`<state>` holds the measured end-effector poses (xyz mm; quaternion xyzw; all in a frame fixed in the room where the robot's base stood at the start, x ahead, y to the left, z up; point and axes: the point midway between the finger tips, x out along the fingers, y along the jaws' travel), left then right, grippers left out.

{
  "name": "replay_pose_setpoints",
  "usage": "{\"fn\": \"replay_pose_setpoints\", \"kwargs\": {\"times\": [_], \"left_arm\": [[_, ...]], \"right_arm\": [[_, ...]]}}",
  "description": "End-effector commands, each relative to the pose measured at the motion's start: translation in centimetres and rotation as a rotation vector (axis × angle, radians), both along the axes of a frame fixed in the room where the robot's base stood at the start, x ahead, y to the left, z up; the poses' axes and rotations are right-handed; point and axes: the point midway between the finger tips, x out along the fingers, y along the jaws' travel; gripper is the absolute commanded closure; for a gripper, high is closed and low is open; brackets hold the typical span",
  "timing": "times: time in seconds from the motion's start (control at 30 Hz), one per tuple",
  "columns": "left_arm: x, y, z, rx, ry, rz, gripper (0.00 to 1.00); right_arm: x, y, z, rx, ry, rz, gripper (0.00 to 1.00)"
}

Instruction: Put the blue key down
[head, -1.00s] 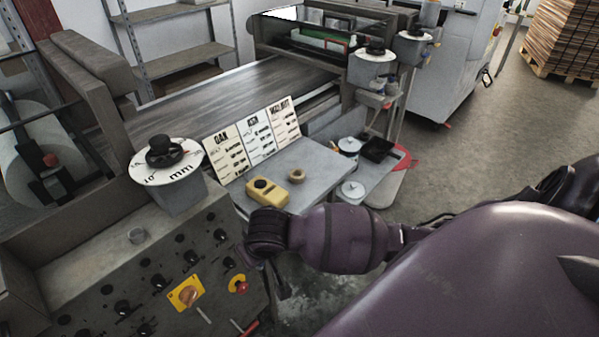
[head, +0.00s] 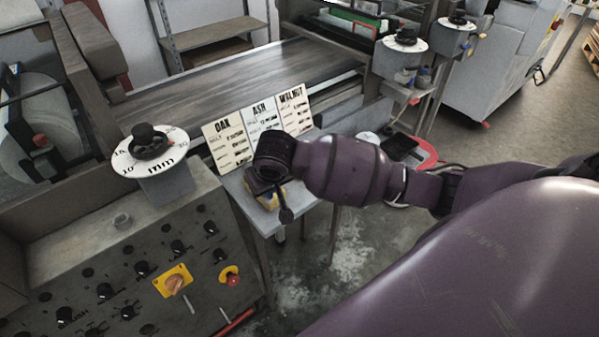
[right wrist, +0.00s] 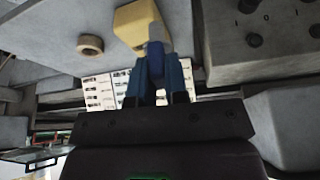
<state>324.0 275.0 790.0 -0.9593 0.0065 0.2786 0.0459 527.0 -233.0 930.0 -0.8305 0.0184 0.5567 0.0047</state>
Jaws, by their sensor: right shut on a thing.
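The blue key (right wrist: 156,62) is between the fingers of my right gripper (right wrist: 158,74) in the right wrist view. The gripper is shut on it. Its far end overlaps the yellow box (right wrist: 136,26) in that view; I cannot tell whether they touch. In the head view my right wrist is over the small grey table, above the yellow box (head: 268,201), which is partly covered. The key and fingertips cannot be made out there. My left gripper is not in view.
Three cards, OAK, ASH and WALNUT (head: 262,128), stand at the back of the small table (head: 238,190). A tan ring (right wrist: 90,45) lies beside the yellow box. A control panel (head: 130,270) with knobs is at the left, and a conveyor (head: 230,85) runs behind.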

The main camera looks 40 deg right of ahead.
Motion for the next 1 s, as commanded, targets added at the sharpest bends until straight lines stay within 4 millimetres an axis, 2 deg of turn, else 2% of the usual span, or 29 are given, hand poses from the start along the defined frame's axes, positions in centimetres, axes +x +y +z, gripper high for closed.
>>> {"fn": "replay_pose_setpoints", "kwargs": {"times": [0.03, 0.2, 0.3, 0.4, 0.47, 0.6, 0.77, 1.0], "left_arm": [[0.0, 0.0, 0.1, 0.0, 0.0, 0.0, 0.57], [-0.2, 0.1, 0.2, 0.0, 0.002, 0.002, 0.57], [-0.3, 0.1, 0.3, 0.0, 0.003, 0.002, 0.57], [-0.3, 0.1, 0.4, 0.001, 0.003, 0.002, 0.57], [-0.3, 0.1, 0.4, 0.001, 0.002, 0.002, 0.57], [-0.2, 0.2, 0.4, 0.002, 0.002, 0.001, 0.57], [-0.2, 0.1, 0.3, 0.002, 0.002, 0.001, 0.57], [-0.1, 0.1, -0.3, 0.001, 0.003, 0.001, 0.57]], "right_arm": [[2.3, -1.2, 2.1, -0.007, -0.01, -0.028, 1.0], [7.9, -5.4, 7.7, -0.007, -0.007, -0.163, 1.0], [10.4, -8.3, 10.7, -0.001, -0.007, -0.279, 1.0], [12.0, -11.2, 12.8, 0.006, -0.005, -0.414, 1.0], [12.4, -12.8, 13.6, 0.009, -0.005, -0.501, 1.0], [12.4, -14.6, 13.6, 0.011, -0.005, -0.631, 1.0], [12.1, -14.8, 12.5, 0.011, -0.006, -0.673, 1.0], [12.1, -14.7, 7.5, 0.009, -0.004, -0.673, 1.0]]}}
